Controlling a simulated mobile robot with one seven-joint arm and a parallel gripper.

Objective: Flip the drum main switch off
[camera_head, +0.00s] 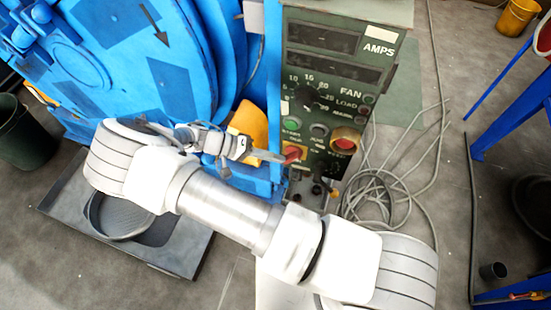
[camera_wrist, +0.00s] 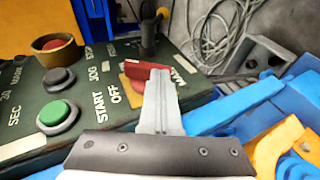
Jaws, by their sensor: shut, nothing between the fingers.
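The green drum control panel (camera_head: 335,110) stands in the middle of the head view. A red switch (camera_head: 292,152) sits low on its left side. In the wrist view the red switch (camera_wrist: 136,70) lies on a yellowish plate, near lettering that seems to read MAIN. My gripper (camera_head: 278,157) reaches in from the left, shut and empty, with its tips right at the red switch. In the wrist view my gripper (camera_wrist: 160,76) covers part of the switch. I cannot tell whether they touch, or which position the switch is in.
A green button (camera_wrist: 55,114), a dark button (camera_wrist: 58,80) and a red mushroom button (camera_wrist: 54,43) stand out nearby. The blue drum machine (camera_head: 110,60) is close on the left. Loose grey cables (camera_head: 385,195) lie on the floor right of the panel.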

